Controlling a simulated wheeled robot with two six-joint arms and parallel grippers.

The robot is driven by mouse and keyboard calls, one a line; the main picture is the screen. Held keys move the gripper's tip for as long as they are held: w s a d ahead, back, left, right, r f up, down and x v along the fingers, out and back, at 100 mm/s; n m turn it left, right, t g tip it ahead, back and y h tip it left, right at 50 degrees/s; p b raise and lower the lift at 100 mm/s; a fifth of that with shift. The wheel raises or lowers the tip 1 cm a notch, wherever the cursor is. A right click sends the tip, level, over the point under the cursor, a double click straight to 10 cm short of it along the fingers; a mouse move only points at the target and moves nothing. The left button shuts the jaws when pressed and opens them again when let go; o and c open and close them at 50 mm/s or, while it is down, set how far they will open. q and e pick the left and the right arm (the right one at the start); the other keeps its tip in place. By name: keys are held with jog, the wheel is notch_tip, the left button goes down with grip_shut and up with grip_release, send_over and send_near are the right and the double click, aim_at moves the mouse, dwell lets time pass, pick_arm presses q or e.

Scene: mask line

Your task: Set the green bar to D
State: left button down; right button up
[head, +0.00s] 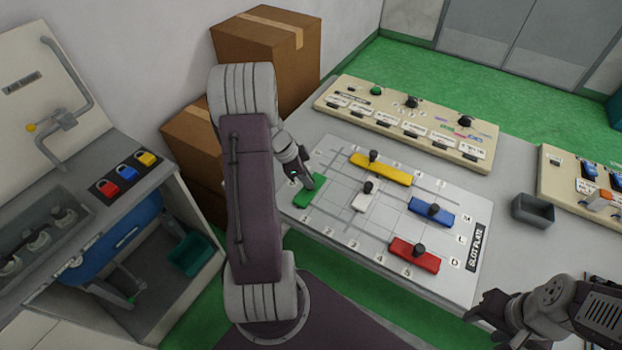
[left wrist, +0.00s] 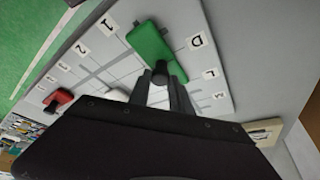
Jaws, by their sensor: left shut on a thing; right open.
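The green bar (head: 309,191) lies at the left end of the slot plate (head: 345,235), lengthwise along the plate's left side. My left gripper (head: 309,182) reaches down over it. In the left wrist view its fingers (left wrist: 163,82) are shut on the dark knob of the green bar (left wrist: 150,42). The label D (left wrist: 196,41) is just beside the bar, with L and M further along that edge; label 1 (left wrist: 108,25) is past the bar's other side. Another D label (head: 455,262) is at the plate's right edge. My right gripper (head: 487,308) is open and empty at lower right.
The yellow bar (head: 380,169), white block (head: 364,201), blue bar (head: 431,212) and red bar (head: 414,256) sit on the same plate, each with a dark knob. A beige control panel (head: 405,125) stands behind, and a grey tray (head: 533,210) to the right.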

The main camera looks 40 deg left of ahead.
pick_arm(q)
jog(key=shift+s+d+f, duration=0.15)
jog(key=shift+d+f, duration=0.1)
jog(key=shift+f, duration=0.05)
jog(key=shift+s, duration=0.2)
jog(key=c, duration=1.1)
grip_release()
jog(key=shift+c, duration=0.2)
jog(key=shift+a+r, duration=0.2)
jog(key=shift+r, duration=0.2)
jog(key=v, duration=0.8)
jog(key=shift+p, duration=0.4)
